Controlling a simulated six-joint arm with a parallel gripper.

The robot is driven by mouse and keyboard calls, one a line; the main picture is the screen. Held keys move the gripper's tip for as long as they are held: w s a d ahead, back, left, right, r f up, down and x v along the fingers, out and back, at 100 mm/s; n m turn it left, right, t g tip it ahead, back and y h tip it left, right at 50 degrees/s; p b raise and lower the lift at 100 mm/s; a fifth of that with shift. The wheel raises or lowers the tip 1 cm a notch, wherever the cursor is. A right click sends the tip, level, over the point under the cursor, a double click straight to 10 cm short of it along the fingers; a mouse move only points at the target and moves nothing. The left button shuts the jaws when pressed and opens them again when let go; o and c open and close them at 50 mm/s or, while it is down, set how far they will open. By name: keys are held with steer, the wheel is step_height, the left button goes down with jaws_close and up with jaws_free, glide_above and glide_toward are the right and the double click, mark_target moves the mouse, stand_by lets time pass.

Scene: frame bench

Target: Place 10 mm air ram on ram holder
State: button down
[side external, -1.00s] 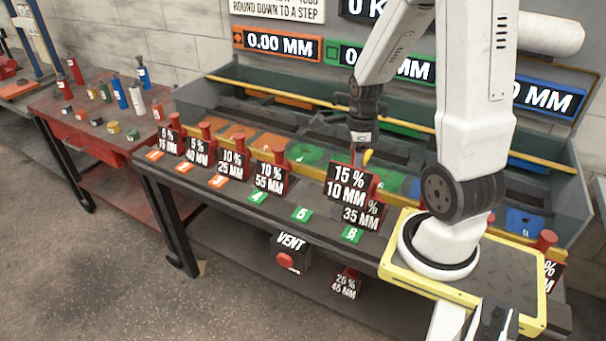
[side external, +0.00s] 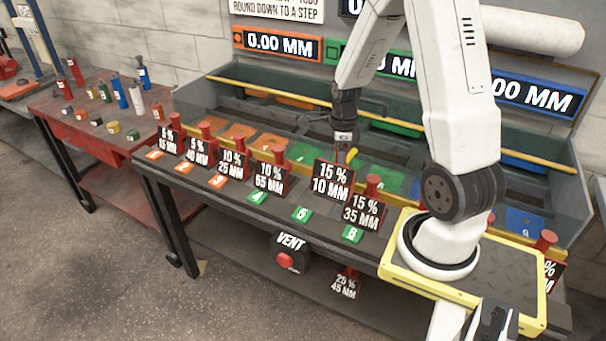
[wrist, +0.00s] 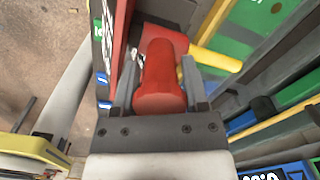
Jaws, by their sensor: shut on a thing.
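My gripper (side external: 346,138) is shut on the red 10 mm air ram, whose black sign (side external: 333,181) reads "15 % 10 MM". It holds the ram above the front row of the bench, left of the "15 % 35 MM" sign (side external: 365,212). In the wrist view the ram's red body (wrist: 158,80) sits between the two grey fingers of my gripper (wrist: 160,70), with a yellow rod (wrist: 215,59) sticking out to the right. In the side view the ram's body is mostly hidden behind its sign. I cannot tell which part is the ram holder.
Other red rams with signs, such as "10 % 55 MM" (side external: 270,178), stand along the bench front to the left. Green numbered pads, such as 5 (side external: 301,214), lie on the front edge. A red table (side external: 85,137) with small parts stands at far left.

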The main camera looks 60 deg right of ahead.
steer(key=w+d+f, duration=0.3)
steer(key=w+f, duration=0.3)
steer(key=shift+w+d+f, duration=0.15)
steer(key=shift+d+f, duration=0.1)
steer(key=shift+d, duration=0.1)
steer(key=shift+w+d+f, duration=0.1)
steer(key=shift+w+f, duration=0.05)
steer(key=shift+f, duration=0.8)
steer(key=shift+w+d+f, duration=0.1)
steer(key=shift+f, duration=0.8)
steer(key=shift+f, duration=0.1)
steer(key=shift+c, duration=0.5)
jaws_free()
steer(key=shift+a, duration=0.1)
